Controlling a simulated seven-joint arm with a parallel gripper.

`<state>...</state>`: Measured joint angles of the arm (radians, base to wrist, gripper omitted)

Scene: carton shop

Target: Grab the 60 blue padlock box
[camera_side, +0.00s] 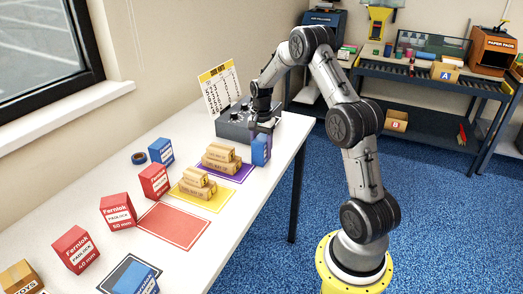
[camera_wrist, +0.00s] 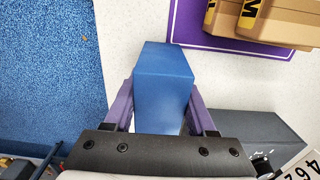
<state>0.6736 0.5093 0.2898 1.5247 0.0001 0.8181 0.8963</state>
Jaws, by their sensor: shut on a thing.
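My gripper (camera_side: 264,128) is shut on a blue box (camera_side: 261,151) near the table's right edge, beside the purple mat (camera_side: 240,172). In the wrist view the purple fingers (camera_wrist: 162,108) press on both sides of the blue box (camera_wrist: 163,62). No size marking is readable on it, and I cannot tell whether its base touches the table. Another blue padlock box (camera_side: 160,151) stands at the back left of the table. A third blue box (camera_side: 138,280) is at the front on a dark mat (camera_side: 112,278).
Red Fernlok boxes (camera_side: 117,212) stand along the table's left side. Tan cartons lie on the yellow mat (camera_side: 215,203) and purple mat. The red mat (camera_side: 172,226) is bare. A grey machine (camera_side: 237,122) and a list board (camera_side: 219,88) stand behind the gripper.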

